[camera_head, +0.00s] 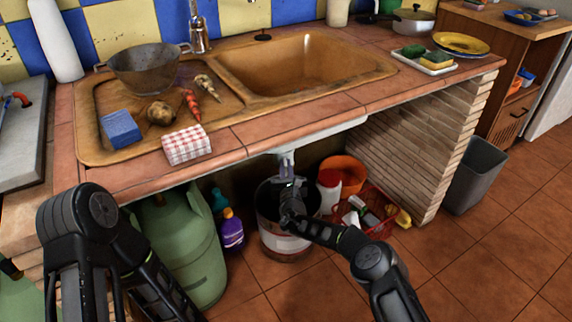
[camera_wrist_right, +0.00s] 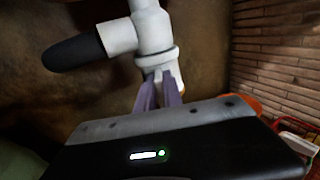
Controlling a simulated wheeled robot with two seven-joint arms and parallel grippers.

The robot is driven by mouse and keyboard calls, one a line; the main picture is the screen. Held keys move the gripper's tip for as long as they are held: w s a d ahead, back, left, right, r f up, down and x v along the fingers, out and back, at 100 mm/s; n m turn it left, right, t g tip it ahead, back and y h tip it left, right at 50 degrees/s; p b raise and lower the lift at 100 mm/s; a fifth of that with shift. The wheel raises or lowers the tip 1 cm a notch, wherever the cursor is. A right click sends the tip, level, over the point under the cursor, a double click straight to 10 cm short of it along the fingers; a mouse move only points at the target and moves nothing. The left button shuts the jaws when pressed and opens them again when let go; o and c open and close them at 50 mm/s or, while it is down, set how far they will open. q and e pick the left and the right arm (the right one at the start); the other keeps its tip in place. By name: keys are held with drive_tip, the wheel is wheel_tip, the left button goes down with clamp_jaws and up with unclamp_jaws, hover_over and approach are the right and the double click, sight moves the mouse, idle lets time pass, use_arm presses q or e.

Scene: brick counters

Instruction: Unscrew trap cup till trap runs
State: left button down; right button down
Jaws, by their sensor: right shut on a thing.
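The white sink trap hangs under the counter; in the wrist view its pipe (camera_wrist_right: 133,33) shows with a dark side tube (camera_wrist_right: 75,54). My right gripper (camera_wrist_right: 160,92) is shut on the trap cup (camera_wrist_right: 158,62) at the lower end of the pipe, with a finger on each side. In the head view the right gripper (camera_head: 288,180) reaches up under the sink to the trap; the cup is mostly hidden there. A dark bucket (camera_head: 284,246) stands on the floor below the gripper. My left arm is at the lower left; its gripper is not visible.
Under the counter (camera_head: 290,123) stand a green gas cylinder (camera_head: 183,250), a purple bottle (camera_head: 231,232), an orange tub (camera_head: 346,168) and a red basket (camera_head: 377,228). A brick wall (camera_head: 412,150) closes the right side. Floor tiles in front are clear.

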drive_tip(key=shift+r, duration=0.1)
drive_tip(key=c, duration=1.5)
unclamp_jaws()
drive_tip(key=shift+s+p, duration=0.4)
drive_tip(key=shift+p, duration=0.05)
drive_tip(key=s+p, duration=0.2)
drive_tip(key=s, duration=0.1)
drive_tip(key=s+p, duration=0.1)
drive_tip(key=s, duration=0.1)
drive_tip(key=shift+s+d, duration=0.25)
drive_tip(key=shift+d, duration=0.05)
drive_tip(key=shift+s, duration=0.7)
